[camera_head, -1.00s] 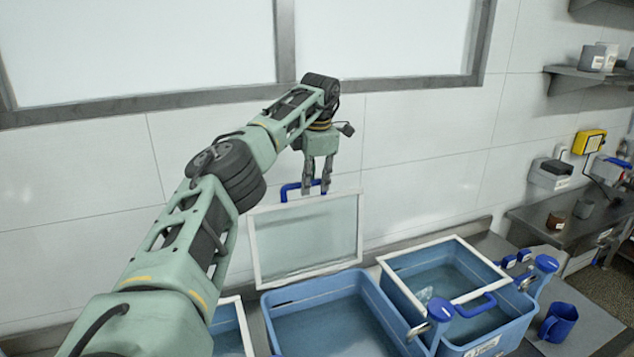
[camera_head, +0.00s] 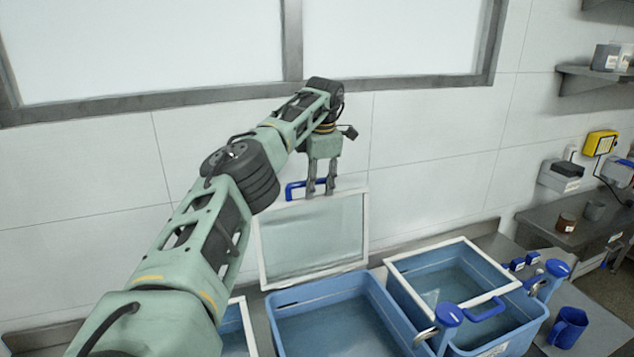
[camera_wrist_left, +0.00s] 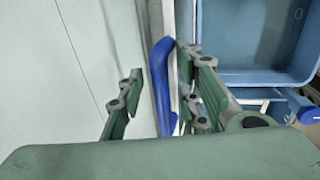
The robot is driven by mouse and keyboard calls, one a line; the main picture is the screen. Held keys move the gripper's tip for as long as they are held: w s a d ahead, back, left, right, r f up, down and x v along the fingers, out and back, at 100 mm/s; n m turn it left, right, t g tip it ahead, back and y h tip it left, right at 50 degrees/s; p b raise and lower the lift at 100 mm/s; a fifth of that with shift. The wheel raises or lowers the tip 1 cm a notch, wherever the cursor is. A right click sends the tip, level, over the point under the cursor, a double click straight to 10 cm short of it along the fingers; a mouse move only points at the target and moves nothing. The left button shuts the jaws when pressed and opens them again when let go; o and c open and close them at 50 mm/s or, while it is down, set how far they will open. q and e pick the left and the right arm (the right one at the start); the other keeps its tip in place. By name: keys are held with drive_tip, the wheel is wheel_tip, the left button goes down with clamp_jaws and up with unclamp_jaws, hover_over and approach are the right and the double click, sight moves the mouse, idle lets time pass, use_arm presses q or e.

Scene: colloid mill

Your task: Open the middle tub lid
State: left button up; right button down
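The middle tub (camera_head: 345,318) is a blue open tub with its lid (camera_head: 312,237) raised. The lid is a clear panel in a white frame, standing nearly upright at the tub's back edge near the wall. Its blue handle (camera_head: 294,190) is at the top edge. My left gripper (camera_head: 320,192) is at that top edge, pointing down. In the left wrist view the fingers (camera_wrist_left: 160,88) are apart, one on each side of the blue handle (camera_wrist_left: 162,80). A gap shows between the left finger and the handle. My right gripper is not in view.
The right tub (camera_head: 460,280) has its white-framed lid (camera_head: 440,249) lying on it. A left tub (camera_head: 236,335) is mostly behind my arm. A blue jug (camera_head: 567,327) stands at the right. Tiled wall (camera_head: 420,150) is close behind the raised lid.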

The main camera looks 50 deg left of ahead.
use_arm(q)
drive_tip(key=shift+r, duration=0.1)
drive_tip(key=shift+d+r, duration=0.3)
drive_tip(key=shift+r, duration=0.2)
drive_tip(key=r, duration=0.5)
drive_tip(key=shift+s+d, duration=0.1)
drive_tip(key=shift+d, duration=0.15)
drive_tip(key=shift+s+d+r, duration=0.15)
drive_tip(key=shift+r, duration=0.6)
drive_tip(key=shift+f, duration=0.1)
